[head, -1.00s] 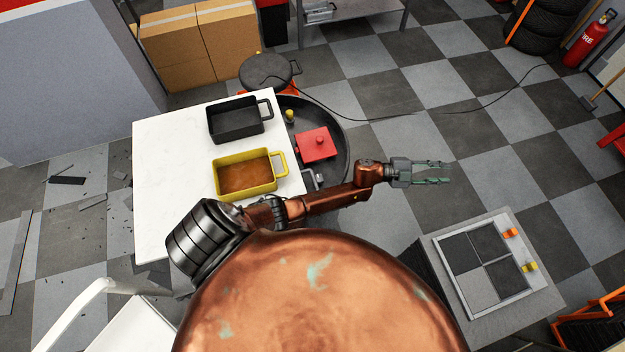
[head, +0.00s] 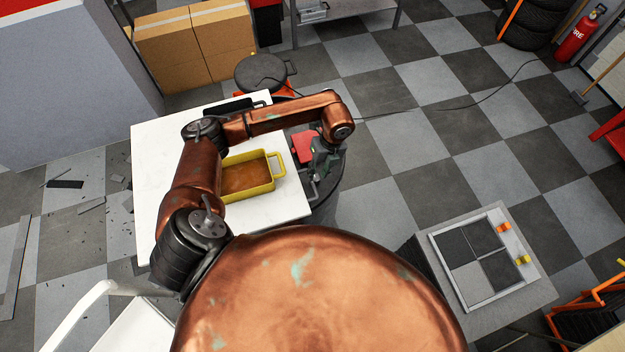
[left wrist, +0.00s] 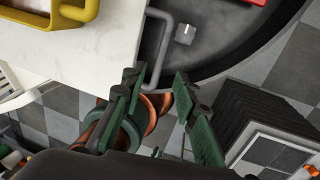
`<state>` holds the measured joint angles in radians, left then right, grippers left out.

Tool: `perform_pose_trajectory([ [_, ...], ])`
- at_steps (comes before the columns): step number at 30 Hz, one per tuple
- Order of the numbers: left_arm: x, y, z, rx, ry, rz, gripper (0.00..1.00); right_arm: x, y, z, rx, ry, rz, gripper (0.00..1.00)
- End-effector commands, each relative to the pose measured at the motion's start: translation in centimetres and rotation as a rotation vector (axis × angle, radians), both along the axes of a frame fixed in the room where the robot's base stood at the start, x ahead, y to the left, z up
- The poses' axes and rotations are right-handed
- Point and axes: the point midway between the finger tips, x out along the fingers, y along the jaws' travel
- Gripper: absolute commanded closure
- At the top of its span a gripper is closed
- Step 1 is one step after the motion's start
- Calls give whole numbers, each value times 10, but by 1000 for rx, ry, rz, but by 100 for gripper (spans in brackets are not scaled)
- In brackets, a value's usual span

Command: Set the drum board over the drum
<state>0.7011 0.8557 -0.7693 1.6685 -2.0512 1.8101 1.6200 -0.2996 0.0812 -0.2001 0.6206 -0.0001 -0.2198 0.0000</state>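A large dark round drum (head: 330,207) with a raised rim stands at the right edge of the white table, partly hidden by my left arm. Its dark top (left wrist: 225,38) fills the upper right of the left wrist view. A grey handle loop (left wrist: 168,42) and a small grey knob (left wrist: 186,34) show there. A dark round board-like disc with a handle (head: 262,72) lies on an orange stand behind the table; I cannot tell if it is the drum board. My left gripper (head: 318,180) hangs over the drum's near side. Its fingers (left wrist: 158,87) are open, with the handle's end between them in the picture; contact is unclear.
A red box (head: 303,146) sits on the drum top. A yellow tray (head: 283,170) and a mostly hidden black tray (head: 228,107) stand on the white table (head: 150,140). A plinth (head: 535,290) with a four-panel board stands at right. The checkered floor between is clear, except for a cable.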

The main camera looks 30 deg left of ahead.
Motion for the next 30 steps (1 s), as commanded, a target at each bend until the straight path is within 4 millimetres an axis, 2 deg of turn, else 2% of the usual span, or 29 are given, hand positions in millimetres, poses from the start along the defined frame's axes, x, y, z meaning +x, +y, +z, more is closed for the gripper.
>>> perform_pose_trajectory([
  [6, -7, 4, -34, -3, 4, 0, 73, 0, 1, 7, 1, 0, -1, 78],
  [12, -9, 7, -54, -4, 2, 0, 73, 0, 3, 9, 3, 0, -1, 78],
  [22, -9, 7, -59, -5, 1, -1, 73, 0, 2, 9, 2, 0, -1, 78],
  [30, -9, 7, -59, -5, 1, -2, 91, 0, 2, 9, 2, 0, -2, 78],
])
